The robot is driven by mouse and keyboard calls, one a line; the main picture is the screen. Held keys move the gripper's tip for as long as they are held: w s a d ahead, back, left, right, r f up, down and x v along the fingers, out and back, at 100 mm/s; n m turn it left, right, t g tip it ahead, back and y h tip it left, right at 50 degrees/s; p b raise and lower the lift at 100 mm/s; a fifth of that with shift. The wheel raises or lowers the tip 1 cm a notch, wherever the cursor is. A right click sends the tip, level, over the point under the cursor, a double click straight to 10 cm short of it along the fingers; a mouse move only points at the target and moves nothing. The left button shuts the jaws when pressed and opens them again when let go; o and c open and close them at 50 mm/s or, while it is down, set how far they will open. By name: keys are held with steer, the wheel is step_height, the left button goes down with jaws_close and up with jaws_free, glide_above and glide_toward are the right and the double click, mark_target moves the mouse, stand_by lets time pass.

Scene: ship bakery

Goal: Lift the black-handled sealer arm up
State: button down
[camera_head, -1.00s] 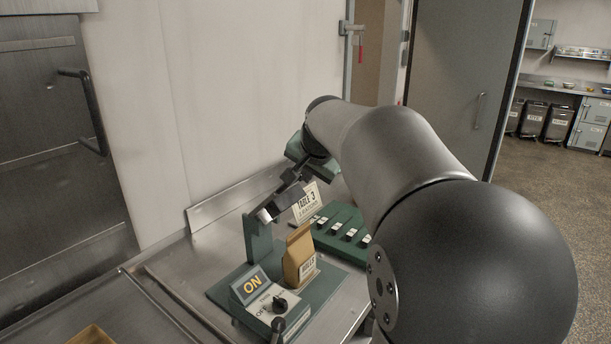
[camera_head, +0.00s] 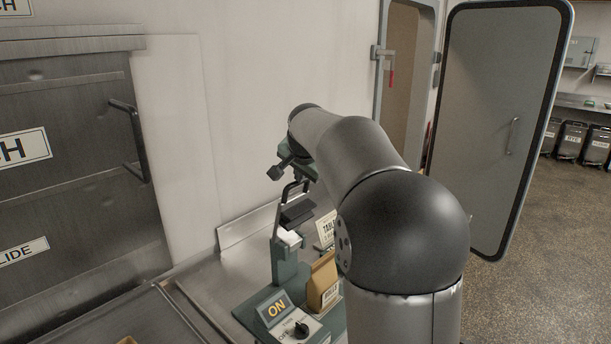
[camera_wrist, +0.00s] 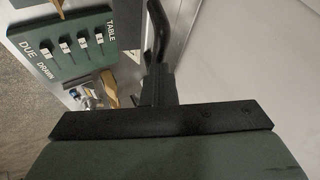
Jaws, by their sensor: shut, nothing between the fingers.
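A curved black bar (camera_wrist: 155,30) shows just past the fingertips. I cannot tell whether they touch.
A brown paper bag (camera_head: 322,281) stands on the base, right of the post. The wrist view shows a green slider panel (camera_wrist: 75,40). A pale wall is behind; a steel hatch with a handle (camera_head: 130,138) is left.

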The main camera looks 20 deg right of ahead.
steer(key=shift+a+f, duration=0.1)
steer(key=shift+f, duration=0.1)
stand_by(0.3)
steer(key=w+r+b+v, duration=0.1)
steer(key=w+b+v, duration=0.1)
steer(key=v, duration=1)
steer(key=shift+r, duration=0.35)
